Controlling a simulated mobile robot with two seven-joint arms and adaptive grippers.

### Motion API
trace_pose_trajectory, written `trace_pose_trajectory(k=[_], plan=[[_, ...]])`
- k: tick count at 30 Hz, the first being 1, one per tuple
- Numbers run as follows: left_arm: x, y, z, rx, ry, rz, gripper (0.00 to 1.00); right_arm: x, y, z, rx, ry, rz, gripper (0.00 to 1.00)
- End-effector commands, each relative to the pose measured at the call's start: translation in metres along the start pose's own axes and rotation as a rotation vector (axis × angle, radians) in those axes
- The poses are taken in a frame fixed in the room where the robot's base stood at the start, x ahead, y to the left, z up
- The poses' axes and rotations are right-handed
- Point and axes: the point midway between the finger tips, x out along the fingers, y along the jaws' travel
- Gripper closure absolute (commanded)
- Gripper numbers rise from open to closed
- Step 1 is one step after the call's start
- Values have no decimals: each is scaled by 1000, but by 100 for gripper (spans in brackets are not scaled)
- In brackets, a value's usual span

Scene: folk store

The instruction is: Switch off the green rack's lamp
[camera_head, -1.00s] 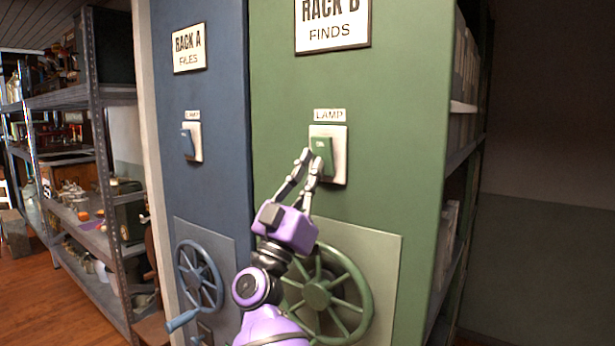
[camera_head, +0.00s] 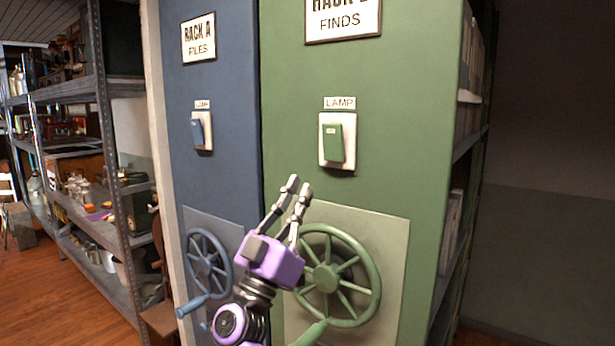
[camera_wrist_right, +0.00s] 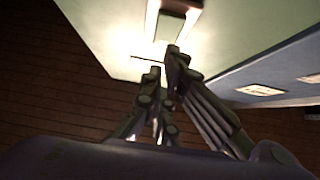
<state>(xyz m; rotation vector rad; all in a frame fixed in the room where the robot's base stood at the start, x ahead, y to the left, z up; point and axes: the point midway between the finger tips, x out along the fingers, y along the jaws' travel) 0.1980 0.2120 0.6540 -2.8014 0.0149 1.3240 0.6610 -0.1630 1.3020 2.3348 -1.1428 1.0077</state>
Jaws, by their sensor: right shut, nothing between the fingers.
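The green rack (camera_head: 410,110) carries a light switch plate (camera_head: 349,146) with a green rocker (camera_head: 333,142) under a LAMP label (camera_head: 340,103). The rocker's lower end seems to stand out from the plate; its lettering is too small to read surely. My right gripper (camera_head: 298,185) is shut and empty, below and left of the switch and apart from it. In the right wrist view, the fingers (camera_wrist_right: 164,60) point towards the bright plate (camera_wrist_right: 153,18) and its rocker (camera_wrist_right: 170,26), partly cut off by the top edge. My left gripper is not in view.
A green handwheel (camera_head: 368,275) sits on a panel below the switch, close to my right wrist. The blue rack (camera_head: 225,100) at left has its own blue switch (camera_head: 197,132) and handwheel (camera_head: 208,264). Metal shelves (camera_head: 103,110) stand farther left. Open floor (camera_head: 40,285) shows lower left.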

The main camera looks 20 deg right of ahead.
Motion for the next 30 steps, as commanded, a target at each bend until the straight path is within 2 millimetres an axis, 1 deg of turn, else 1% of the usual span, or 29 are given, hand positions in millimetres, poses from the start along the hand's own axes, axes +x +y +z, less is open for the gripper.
trace_pose_trajectory(k=[1,3,6,12,18,21,23,25,29,30], plan=[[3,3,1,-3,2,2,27,-12,-1,3,-1,-4,-2,100],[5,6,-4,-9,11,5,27,-20,0,4,0,-3,-1,100],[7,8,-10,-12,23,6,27,-26,0,2,0,0,1,100],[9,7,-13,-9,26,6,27,-29,0,1,2,2,2,100],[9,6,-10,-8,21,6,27,-29,0,1,3,2,2,100],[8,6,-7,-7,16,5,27,-29,-1,1,39,2,-4,100],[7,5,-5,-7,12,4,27,-29,-7,0,90,2,-29,100],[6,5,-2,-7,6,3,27,-29,-18,-2,167,6,-80,100],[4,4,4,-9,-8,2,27,-29,-44,-20,338,23,-211,100],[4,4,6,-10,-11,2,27,-32,-51,-21,380,22,-258,100]])
